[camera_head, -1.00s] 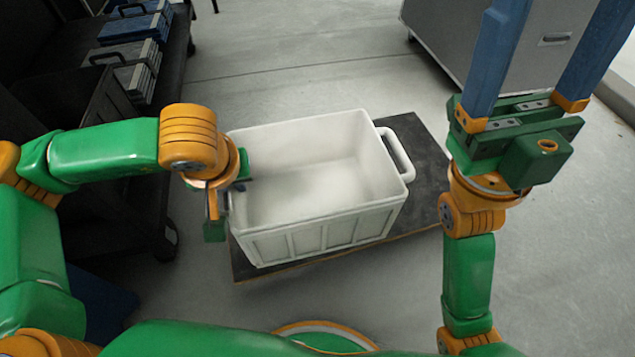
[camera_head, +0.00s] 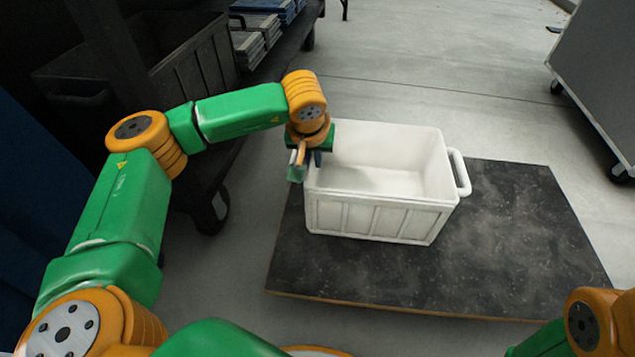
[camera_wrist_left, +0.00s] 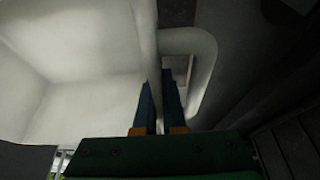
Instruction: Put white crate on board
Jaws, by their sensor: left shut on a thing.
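The white crate (camera_head: 380,215) is upright and empty, at the back left of the dark board (camera_head: 500,260). I cannot tell whether its underside touches the board. My left gripper (camera_head: 304,158) is shut at the crate's left end. In the left wrist view, the blue fingers of this gripper (camera_wrist_left: 158,85) are at the crate's rim (camera_wrist_left: 145,30), beside the looped handle (camera_wrist_left: 205,60). The fingers appear to pinch the end wall. The opposite handle (camera_head: 459,172) is free. My right gripper is out of view; only part of its arm shows at the bottom right.
A dark shelf or cart with a black bin (camera_head: 190,70) and stacked blue and grey cases (camera_head: 255,30) stands at the back left. A grey wheeled cabinet (camera_head: 600,80) stands at the right. The board's right and front parts are bare. Open floor lies behind the board.

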